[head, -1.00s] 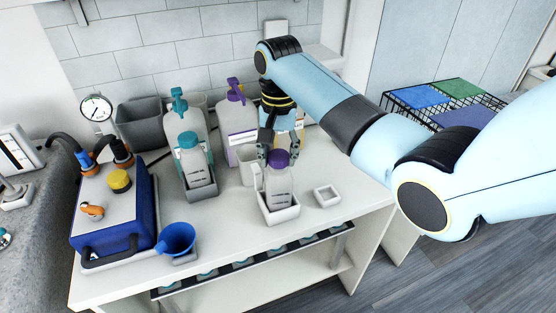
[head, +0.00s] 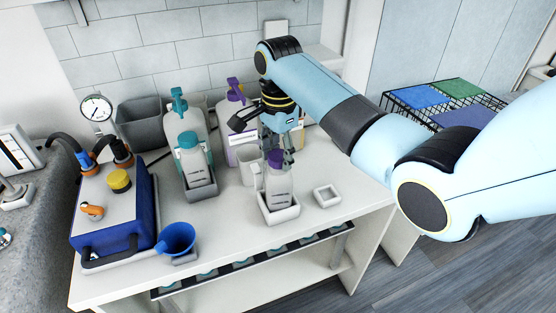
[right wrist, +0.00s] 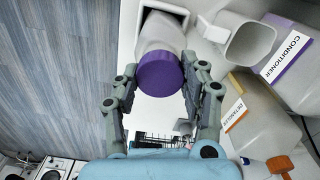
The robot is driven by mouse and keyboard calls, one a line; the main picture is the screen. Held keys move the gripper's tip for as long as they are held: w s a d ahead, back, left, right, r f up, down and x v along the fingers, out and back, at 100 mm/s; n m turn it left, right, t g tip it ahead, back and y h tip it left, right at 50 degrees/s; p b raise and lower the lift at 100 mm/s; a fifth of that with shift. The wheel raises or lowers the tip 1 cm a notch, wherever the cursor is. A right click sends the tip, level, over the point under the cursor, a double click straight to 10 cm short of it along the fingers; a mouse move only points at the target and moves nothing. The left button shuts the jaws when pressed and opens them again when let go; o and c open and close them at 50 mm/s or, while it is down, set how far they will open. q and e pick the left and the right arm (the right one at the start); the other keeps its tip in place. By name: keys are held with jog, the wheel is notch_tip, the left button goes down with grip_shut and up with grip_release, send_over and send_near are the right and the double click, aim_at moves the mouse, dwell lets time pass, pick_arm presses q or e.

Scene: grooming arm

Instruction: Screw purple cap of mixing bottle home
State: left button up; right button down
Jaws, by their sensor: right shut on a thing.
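The mixing bottle (head: 278,189) stands upright in a white square holder (head: 280,215) on the counter. Its purple cap (head: 276,157) sits on top of the bottle; how tightly it is seated cannot be told. In the right wrist view the purple cap (right wrist: 160,73) lies between the two fingers of my right gripper (right wrist: 158,88). In the head view my right gripper (head: 276,150) comes down from above and is shut on the cap, partly hiding it. My left gripper is in neither current view.
A teal-capped bottle (head: 194,165) stands in its holder to the left, with pump bottles behind. A white cup (head: 247,167) is close behind the mixing bottle. An empty small square holder (head: 327,196) is to the right. A blue funnel (head: 177,238) is front left.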

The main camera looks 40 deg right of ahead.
jog(key=shift+d+m, duration=0.1)
jog(key=shift+m, duration=0.3)
jog(key=m, duration=0.3)
jog(key=shift+m, duration=0.8)
jog(key=shift+m, duration=2.3)
